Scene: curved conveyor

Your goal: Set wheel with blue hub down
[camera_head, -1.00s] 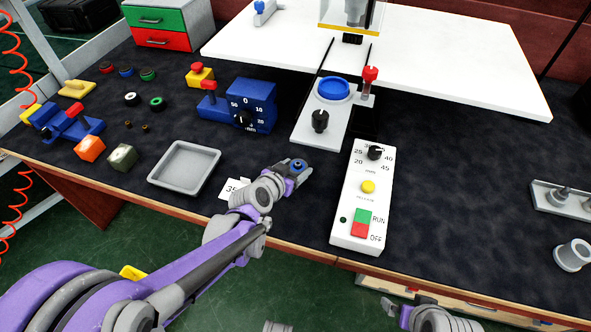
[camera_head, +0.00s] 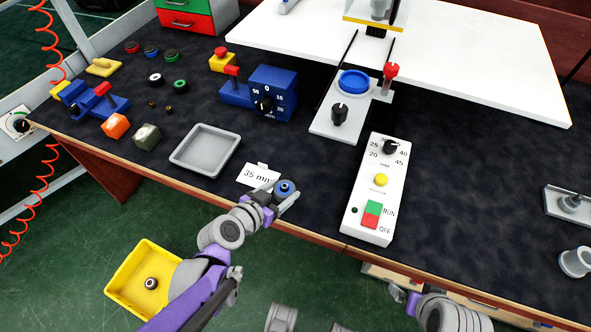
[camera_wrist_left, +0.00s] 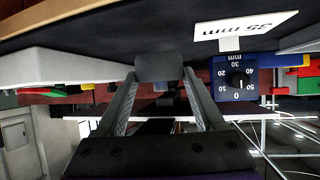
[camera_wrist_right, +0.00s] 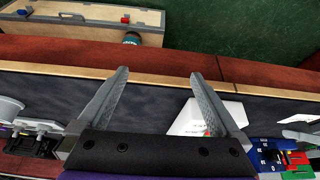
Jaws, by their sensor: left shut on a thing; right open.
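The wheel with the blue hub (camera_head: 284,188) is between the fingers of my left gripper (camera_head: 286,197), which is shut on it. In the head view it is over the front part of the dark bench, just right of the "35 mm" card (camera_head: 260,176). The wheel shows as a dark grey block in the left wrist view (camera_wrist_left: 160,67). Its height above the bench is hard to tell. My right gripper (camera_head: 404,296) is low at the front of the bench in the head view. It is open and empty in the right wrist view (camera_wrist_right: 158,88).
A grey tray (camera_head: 181,170) lies left of the card. The white RUN/OFF control box (camera_head: 358,222) stands to the right. A yellow bin (camera_head: 133,299) with a dark wheel in it is below the bench at left. Other wheels (camera_head: 156,79) lie farther back.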

